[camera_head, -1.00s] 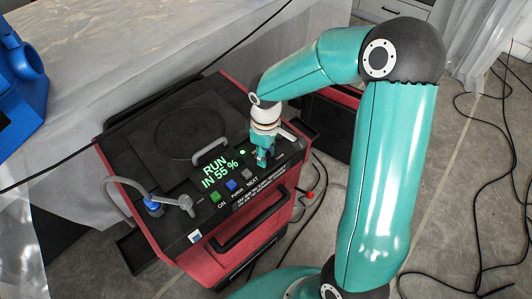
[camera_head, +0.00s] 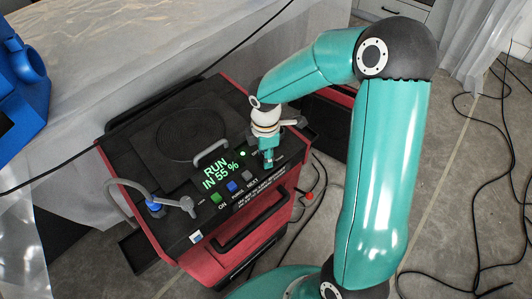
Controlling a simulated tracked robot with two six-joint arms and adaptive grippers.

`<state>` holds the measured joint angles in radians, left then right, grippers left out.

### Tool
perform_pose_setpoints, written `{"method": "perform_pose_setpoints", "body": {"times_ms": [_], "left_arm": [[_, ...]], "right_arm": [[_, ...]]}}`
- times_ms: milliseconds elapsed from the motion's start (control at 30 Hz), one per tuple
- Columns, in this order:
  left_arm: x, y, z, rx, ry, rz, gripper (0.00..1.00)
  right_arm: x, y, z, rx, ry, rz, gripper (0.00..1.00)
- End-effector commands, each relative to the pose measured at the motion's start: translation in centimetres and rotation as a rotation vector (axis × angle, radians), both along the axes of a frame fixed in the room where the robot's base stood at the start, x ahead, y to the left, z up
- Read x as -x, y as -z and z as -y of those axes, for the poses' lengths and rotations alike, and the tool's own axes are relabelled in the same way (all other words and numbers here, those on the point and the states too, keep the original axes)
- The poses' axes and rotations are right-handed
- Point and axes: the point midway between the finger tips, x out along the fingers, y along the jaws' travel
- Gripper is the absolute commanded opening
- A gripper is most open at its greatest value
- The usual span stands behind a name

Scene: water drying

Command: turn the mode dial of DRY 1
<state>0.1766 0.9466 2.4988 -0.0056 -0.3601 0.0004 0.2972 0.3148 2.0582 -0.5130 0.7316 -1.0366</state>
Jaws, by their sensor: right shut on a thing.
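The red and black drying machine (camera_head: 190,262) stands in the middle left of the head view. Its green display (camera_head: 220,174) reads "RUN IN 55 %". A green ON button (camera_head: 215,198), a blue PURGE button (camera_head: 232,187) and a grey NEXT button (camera_head: 248,175) sit below the display. My right gripper (camera_head: 268,163) points down at the right end of the panel and is shut on the mode dial, which its fingers hide. My left gripper is not in view.
A grey hose fitting (camera_head: 180,203) and a carry handle (camera_head: 211,152) stand up from the machine's top. A blue machine (camera_head: 22,85) is at the upper left. Black cables (camera_head: 490,130) lie on the floor at right.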

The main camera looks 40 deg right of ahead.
Motion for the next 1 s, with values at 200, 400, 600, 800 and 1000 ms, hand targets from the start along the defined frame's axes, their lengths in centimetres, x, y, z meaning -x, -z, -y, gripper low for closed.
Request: {"method": "perform_pose_setpoints", "body": {"times_ms": [200, 400, 600, 800, 1000], "left_arm": [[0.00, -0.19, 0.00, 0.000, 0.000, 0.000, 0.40], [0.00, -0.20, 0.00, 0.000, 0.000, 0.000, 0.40], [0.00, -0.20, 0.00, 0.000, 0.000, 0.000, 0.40], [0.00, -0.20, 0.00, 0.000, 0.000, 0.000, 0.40], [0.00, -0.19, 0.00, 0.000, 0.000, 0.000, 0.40]], "right_arm": [[-0.23, -0.17, 0.10, 0.002, -0.055, 0.008, 0.00], [-0.25, -0.16, 0.11, 0.002, -0.067, 0.009, 0.00], [-0.27, -0.17, 0.12, 0.002, -0.066, 0.010, 0.00], [-0.23, -0.15, 0.10, 0.002, -0.065, 0.008, 0.59], [-0.13, -0.07, 0.05, 0.001, -0.066, 0.004, 0.59]]}}
